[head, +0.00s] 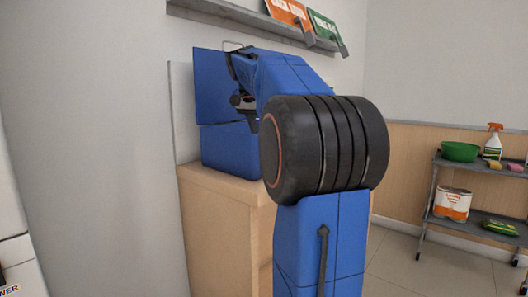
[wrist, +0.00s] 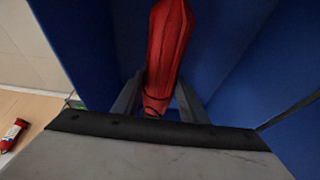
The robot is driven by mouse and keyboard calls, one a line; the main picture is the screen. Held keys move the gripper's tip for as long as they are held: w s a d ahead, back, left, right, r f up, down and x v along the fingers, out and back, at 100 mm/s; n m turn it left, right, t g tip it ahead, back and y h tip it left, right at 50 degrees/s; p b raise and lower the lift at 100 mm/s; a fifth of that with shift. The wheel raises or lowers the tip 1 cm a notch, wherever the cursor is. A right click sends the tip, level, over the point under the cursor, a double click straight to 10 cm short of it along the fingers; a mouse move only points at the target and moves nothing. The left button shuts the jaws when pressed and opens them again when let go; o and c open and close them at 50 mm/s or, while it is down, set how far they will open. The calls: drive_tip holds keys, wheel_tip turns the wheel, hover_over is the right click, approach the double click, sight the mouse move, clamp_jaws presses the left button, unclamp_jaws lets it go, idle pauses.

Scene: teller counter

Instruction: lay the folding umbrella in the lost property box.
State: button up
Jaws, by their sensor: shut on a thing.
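The folding umbrella (wrist: 168,45) is red and slim. In the wrist view it is gripped near its lower end, between the two dark fingers of my gripper (wrist: 158,102), and extends away from them. Blue walls (wrist: 90,45) surround it on both sides, so it is over or inside the lost property box; whether it touches the bottom I cannot tell. In the head view the blue box (head: 228,152) stands on a wooden counter with its lid (head: 208,88) raised. My gripper (head: 246,112) is at the box opening, partly hidden by my arm, and the umbrella is hidden there.
The wooden counter (head: 215,205) carries the box. A red item (wrist: 14,133) lies left in the wrist view.

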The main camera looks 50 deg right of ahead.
drive_tip(key=shift+f, duration=2)
drive_tip(key=o, duration=1.4)
drive_tip(key=shift+f, duration=0.1)
drive_tip(key=v, duration=1.2)
